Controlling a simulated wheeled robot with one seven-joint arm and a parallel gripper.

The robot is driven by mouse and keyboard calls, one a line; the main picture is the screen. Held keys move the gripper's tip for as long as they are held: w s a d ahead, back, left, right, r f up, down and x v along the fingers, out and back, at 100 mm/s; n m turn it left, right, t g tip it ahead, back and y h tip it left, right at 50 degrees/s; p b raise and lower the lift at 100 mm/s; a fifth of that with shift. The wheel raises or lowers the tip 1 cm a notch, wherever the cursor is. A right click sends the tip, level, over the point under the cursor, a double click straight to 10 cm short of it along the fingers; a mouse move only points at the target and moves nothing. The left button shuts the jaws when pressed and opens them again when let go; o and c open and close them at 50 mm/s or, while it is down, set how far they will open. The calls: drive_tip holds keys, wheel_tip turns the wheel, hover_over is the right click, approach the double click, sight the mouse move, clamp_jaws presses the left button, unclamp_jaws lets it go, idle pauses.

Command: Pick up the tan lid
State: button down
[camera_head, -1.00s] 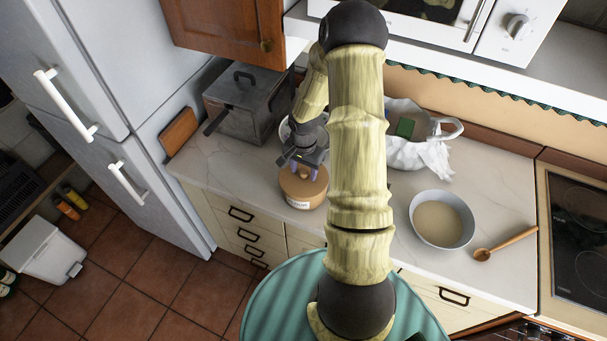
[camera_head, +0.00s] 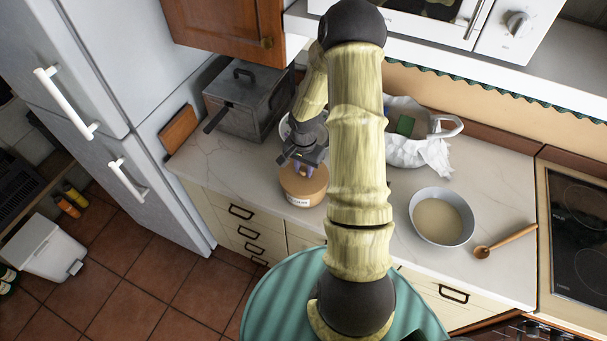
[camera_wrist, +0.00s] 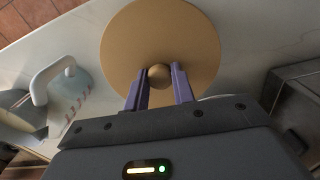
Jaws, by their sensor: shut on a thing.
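The tan lid (camera_wrist: 160,35) is a round disc with a small knob (camera_wrist: 158,75) in its middle in the wrist view. My gripper (camera_wrist: 160,73) has its two purple fingers on either side of the knob and is shut on it. In the head view, my gripper (camera_head: 303,170) reaches down onto the lid over a tan canister (camera_head: 301,199) with a white label, near the front edge of the counter. From these views I cannot tell whether the lid touches the canister's rim.
A grey metal box (camera_head: 245,105) stands behind left on the counter. A white bag (camera_head: 420,150), a grey bowl (camera_head: 441,218) and a wooden spoon (camera_head: 508,241) lie to the right. The counter (camera_head: 235,165) left of the canister is clear.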

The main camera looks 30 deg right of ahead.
sight(305, 169)
drive_tip(key=shift+r, duration=0.1)
wheel_tip(305, 169, up, 10)
drive_tip(key=b, duration=0.2)
drive_tip(key=shift+b, duration=0.3)
idle(0.6)
drive_tip(key=shift+a+f+m+p, duration=0.1)
drive_tip(key=shift+f+m+p, duration=0.3)
drive_tip(key=shift+f+p, duration=0.55)
drive_tip(key=shift+d+f, duration=0.2)
drive_tip(key=shift+f, duration=0.5)
drive_tip(key=shift+f, duration=0.1)
drive_tip(key=shift+f+b, duration=2.2)
drive_tip(key=shift+f, duration=0.9)
drive_tip(key=shift+f, duration=0.15)
